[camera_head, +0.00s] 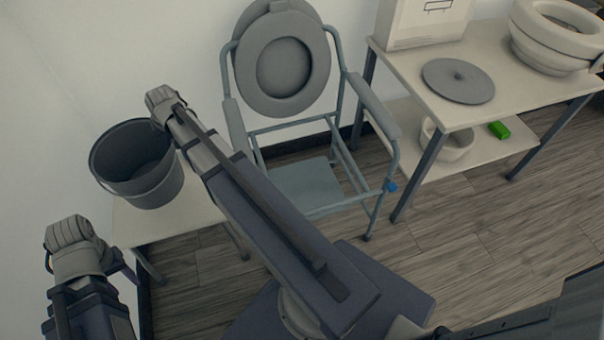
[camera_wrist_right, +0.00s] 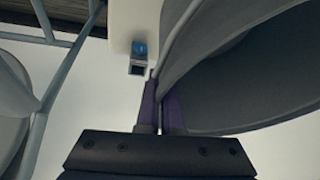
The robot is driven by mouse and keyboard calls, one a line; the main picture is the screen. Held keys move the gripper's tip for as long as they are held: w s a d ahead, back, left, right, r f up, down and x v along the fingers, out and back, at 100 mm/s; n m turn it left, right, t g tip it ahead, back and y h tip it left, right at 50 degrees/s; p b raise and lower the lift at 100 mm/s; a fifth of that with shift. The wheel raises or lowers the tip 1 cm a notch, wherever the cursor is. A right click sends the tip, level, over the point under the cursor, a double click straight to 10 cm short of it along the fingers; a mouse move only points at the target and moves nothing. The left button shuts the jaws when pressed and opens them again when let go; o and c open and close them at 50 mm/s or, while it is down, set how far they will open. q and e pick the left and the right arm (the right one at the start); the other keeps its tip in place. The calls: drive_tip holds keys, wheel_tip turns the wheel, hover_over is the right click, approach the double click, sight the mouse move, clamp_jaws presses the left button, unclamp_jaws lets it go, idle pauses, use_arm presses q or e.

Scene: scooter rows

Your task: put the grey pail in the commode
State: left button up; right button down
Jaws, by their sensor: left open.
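The grey pail (camera_head: 140,178) is at the left of the head view, over a small pale table; I cannot tell whether it touches the tabletop. It also fills the upper right of the right wrist view (camera_wrist_right: 255,65). My right gripper (camera_head: 159,122) is at the pail's right rim, its fingers (camera_wrist_right: 160,112) close together with the rim between them. The commode (camera_head: 240,125) stands at the centre, its seat and lid tipped up against the back and its frame open below. My left gripper (camera_head: 70,236) is at the lower left, open and empty, apart from the pail.
The small pale table (camera_head: 180,217) stands left of the commode. A longer table (camera_head: 515,90) at right bears a round grey lid (camera_head: 458,80), a white raised seat (camera_head: 555,40) and a white box (camera_head: 425,22). Its lower shelf holds a white bowl (camera_head: 455,146) and a green block (camera_head: 499,130).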

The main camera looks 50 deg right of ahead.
sight(171, 146)
idle(0.6)
wheel_tip(171, 146, up, 21)
drive_tip(key=p, duration=2.1)
drive_tip(key=f+b, duration=0.7)
drive_tip(key=s+a+f+b, duration=0.1)
drive_tip(key=f+b, duration=0.6)
drive_tip(key=s+f+b, duration=0.1)
drive_tip(key=f+b, duration=0.5)
drive_tip(key=shift+s+a+f+b, duration=0.25)
drive_tip(key=shift+a+f+b, duration=0.1)
drive_tip(key=shift+f+b, duration=0.05)
wheel_tip(171, 146, down, 10)
drive_tip(key=b, duration=1)
drive_tip(key=shift+f, duration=0.15)
drive_tip(key=c, duration=1.1)
unclamp_jaws()
drive_tip(key=shift+o, duration=0.2)
drive_tip(key=shift+r, duration=0.2)
